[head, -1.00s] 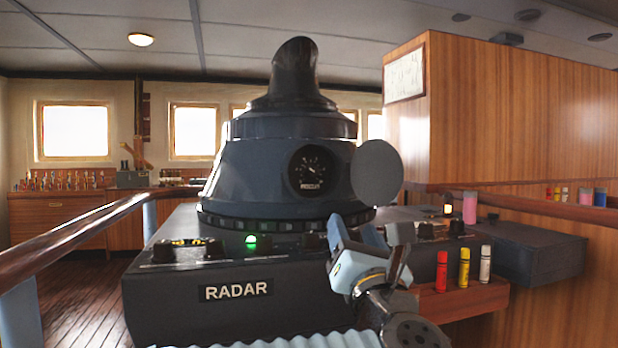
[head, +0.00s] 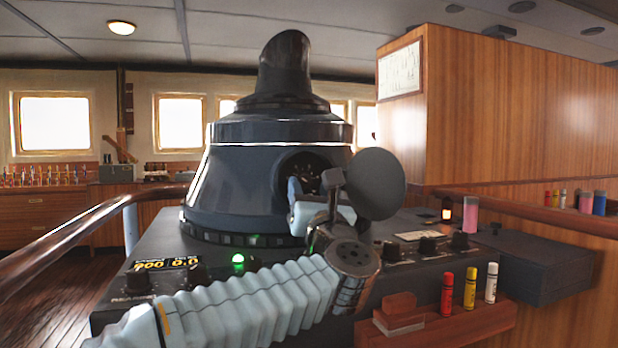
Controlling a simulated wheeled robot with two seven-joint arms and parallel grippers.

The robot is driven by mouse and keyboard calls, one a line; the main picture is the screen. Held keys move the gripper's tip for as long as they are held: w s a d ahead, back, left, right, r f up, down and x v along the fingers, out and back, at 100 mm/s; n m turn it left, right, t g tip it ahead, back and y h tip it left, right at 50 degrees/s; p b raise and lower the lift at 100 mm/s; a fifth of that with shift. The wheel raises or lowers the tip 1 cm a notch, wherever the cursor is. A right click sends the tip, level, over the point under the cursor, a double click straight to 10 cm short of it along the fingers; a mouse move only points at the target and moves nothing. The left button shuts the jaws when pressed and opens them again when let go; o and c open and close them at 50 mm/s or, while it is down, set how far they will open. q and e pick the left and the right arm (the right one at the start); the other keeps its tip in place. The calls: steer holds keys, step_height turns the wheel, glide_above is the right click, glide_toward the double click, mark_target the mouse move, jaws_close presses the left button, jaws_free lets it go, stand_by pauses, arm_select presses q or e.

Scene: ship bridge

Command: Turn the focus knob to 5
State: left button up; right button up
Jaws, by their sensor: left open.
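A round dark dial (head: 303,166) is set in the front of the grey radar cone (head: 232,180). Its round grey cover (head: 376,184) stands swung out to the right. My left gripper (head: 314,188) is in front of the dial, with its jaws open and pointing at it. The gripper hides the lower and middle part of the dial, so I cannot read its numbers or setting. I cannot tell whether the fingers touch it. My right gripper is out of view.
The console top carries dark knobs (head: 427,246), a green lamp (head: 238,260) and a yellow numeric display (head: 167,264). A wooden shelf (head: 440,331) with several markers juts out at the right. A wooden handrail (head: 85,235) runs along the left.

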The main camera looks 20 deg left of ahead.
arm_select(q)
steer(key=shift+w+a+r, duration=0.25)
steer(key=shift+w+a, duration=0.1)
steer(key=shift+w, duration=0.25)
jaws_close()
